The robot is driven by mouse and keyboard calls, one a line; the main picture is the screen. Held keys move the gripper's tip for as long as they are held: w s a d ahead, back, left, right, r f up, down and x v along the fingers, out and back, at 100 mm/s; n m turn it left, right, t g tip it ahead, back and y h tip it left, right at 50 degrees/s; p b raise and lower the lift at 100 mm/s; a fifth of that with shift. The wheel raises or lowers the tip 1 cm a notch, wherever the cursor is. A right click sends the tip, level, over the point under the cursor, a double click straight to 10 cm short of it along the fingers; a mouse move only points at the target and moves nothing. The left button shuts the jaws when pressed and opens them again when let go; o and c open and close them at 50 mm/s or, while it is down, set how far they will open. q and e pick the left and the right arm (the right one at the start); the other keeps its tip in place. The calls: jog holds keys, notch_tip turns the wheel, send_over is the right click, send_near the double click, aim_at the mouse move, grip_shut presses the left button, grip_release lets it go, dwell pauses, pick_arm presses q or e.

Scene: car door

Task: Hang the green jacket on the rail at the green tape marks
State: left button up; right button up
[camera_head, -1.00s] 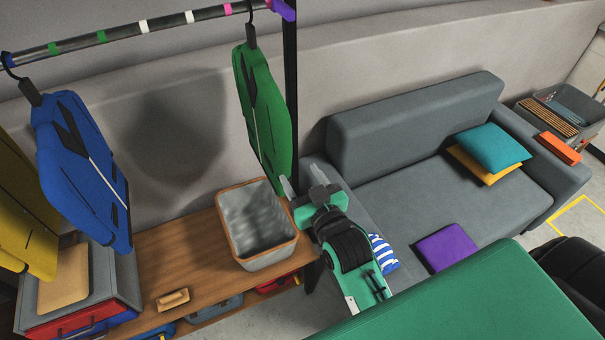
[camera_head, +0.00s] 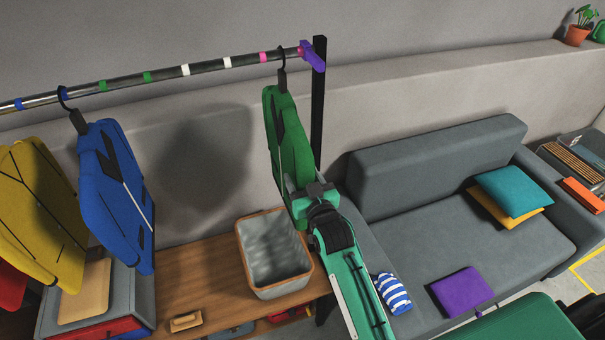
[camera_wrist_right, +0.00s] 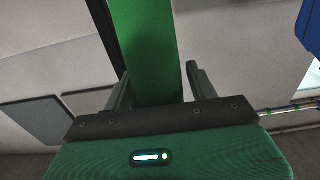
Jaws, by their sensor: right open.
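The green jacket (camera_head: 285,130) hangs from its dark hanger near the right end of the rail (camera_head: 205,66), to the right of the pink tape mark (camera_head: 263,57). The green tape marks (camera_head: 103,86) (camera_head: 147,77) are farther left, with no hanger between them. My right gripper (camera_head: 303,192) is at the jacket's lower part in the head view. In the right wrist view the open fingers of the right gripper (camera_wrist_right: 158,78) stand on either side of the green jacket (camera_wrist_right: 150,45), with gaps visible. My left gripper is not in view.
A blue jacket (camera_head: 112,190) and a yellow jacket (camera_head: 40,210) hang at the left. A purple end piece (camera_head: 312,56) and a black post (camera_head: 319,110) close the rail's right end. A grey bin (camera_head: 273,255) stands on the wooden bench (camera_head: 190,275) below. A grey sofa (camera_head: 430,210) is at the right.

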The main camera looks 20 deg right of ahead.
jog(key=shift+w, duration=0.25)
grip_shut()
jog(key=shift+r+p, duration=0.35)
jog(key=shift+p, duration=0.2)
jog(key=shift+r, duration=0.15)
jog(key=shift+a, duration=0.1)
